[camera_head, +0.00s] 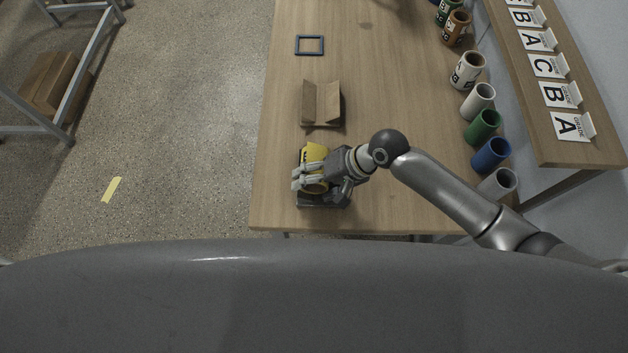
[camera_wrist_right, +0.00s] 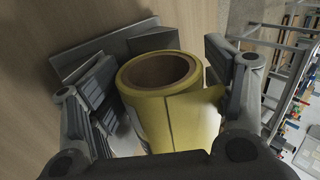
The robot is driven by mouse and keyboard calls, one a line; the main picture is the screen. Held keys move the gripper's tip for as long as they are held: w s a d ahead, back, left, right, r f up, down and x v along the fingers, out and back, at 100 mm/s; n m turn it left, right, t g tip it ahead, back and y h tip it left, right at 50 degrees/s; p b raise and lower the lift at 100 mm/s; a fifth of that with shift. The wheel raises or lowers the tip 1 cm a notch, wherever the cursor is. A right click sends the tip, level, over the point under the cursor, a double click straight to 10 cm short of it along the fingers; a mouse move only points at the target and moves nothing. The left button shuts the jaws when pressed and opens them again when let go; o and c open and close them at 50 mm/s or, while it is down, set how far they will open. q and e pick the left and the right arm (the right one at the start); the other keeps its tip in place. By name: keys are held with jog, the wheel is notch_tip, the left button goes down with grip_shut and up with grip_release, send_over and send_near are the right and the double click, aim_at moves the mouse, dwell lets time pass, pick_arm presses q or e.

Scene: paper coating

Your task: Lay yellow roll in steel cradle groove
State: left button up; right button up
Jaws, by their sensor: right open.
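The yellow roll (camera_head: 314,154) is at the near left of the wooden table, on the grey steel cradle (camera_head: 312,202). It also shows in the right wrist view (camera_wrist_right: 178,112), its hollow brown core facing the camera. The cradle shows there as grey plates (camera_wrist_right: 100,52) behind the roll. My right gripper (camera_head: 309,181) is open, with one finger on each side of the roll in the wrist view. Whether the fingers touch the roll is unclear. The groove under the roll is mostly hidden. My left gripper is not in view.
A brown V-shaped holder (camera_head: 321,103) stands just beyond the roll, and a dark blue square frame (camera_head: 309,45) lies farther back. Several coloured rolls, including a blue one (camera_head: 491,154), line the table's right side below a shelf (camera_head: 520,80) of letter cards. The table's middle is clear.

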jog(key=shift+s+d+f, duration=0.35)
jog(key=shift+d+f, duration=0.3)
jog(key=shift+f, duration=0.1)
jog(key=shift+w+d+r, duration=0.15)
jog(key=shift+d+r, duration=0.05)
jog(key=shift+r, duration=0.2)
jog(key=a+r+v, duration=0.1)
jog(key=v, duration=1)
jog(key=shift+w+r, duration=0.2)
jog(key=shift+r, duration=0.05)
